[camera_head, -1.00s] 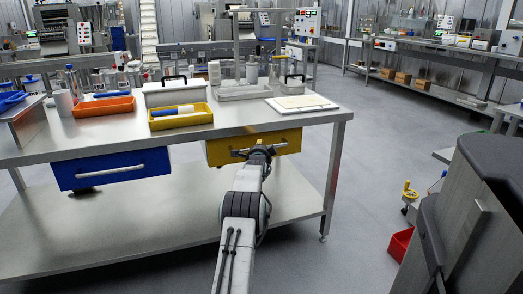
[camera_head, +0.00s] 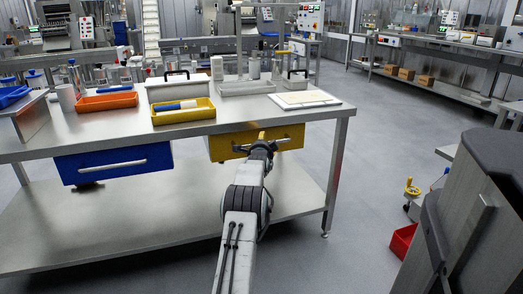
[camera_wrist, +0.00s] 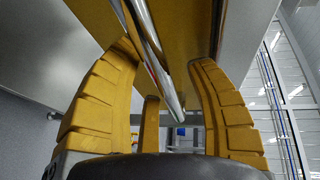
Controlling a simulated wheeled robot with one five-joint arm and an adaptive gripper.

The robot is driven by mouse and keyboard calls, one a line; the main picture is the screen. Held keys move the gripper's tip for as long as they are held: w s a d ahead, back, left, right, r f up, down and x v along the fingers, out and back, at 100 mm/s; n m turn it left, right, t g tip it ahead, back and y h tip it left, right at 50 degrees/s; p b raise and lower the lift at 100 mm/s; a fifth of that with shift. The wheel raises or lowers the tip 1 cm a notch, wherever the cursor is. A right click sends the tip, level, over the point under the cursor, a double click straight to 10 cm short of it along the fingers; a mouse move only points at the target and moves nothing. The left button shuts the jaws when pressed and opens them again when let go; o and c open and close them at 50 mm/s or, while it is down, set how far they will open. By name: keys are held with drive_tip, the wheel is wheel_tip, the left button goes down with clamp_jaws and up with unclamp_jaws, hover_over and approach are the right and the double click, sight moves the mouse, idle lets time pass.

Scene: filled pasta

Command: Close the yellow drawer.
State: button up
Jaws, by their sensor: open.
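The yellow drawer (camera_head: 286,138) hangs under the right half of the steel table (camera_head: 120,150). I cannot tell how far out it stands. Its metal handle is largely hidden behind my gripper in the head view. My gripper (camera_head: 261,146) is at the drawer's front. In the wrist view my gripper (camera_wrist: 163,55) is open, with a yellow finger on each side. The shiny handle bar (camera_wrist: 155,50) runs between the fingers, and the yellow drawer (camera_wrist: 185,25) is close behind it. I see no clear contact with the handle.
A blue drawer (camera_head: 112,163) hangs under the table's left half. The tabletop holds an orange tray (camera_head: 105,102), a yellow tray (camera_head: 183,113) and a white board (camera_head: 304,99). The table's leg (camera_head: 337,180) stands right of my arm. Open floor lies beyond it, with a red bin (camera_head: 402,242).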

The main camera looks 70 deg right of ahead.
drive_tip(key=v, duration=1.2)
idle(0.4)
drive_tip(key=shift+d, duration=0.1)
idle(0.5)
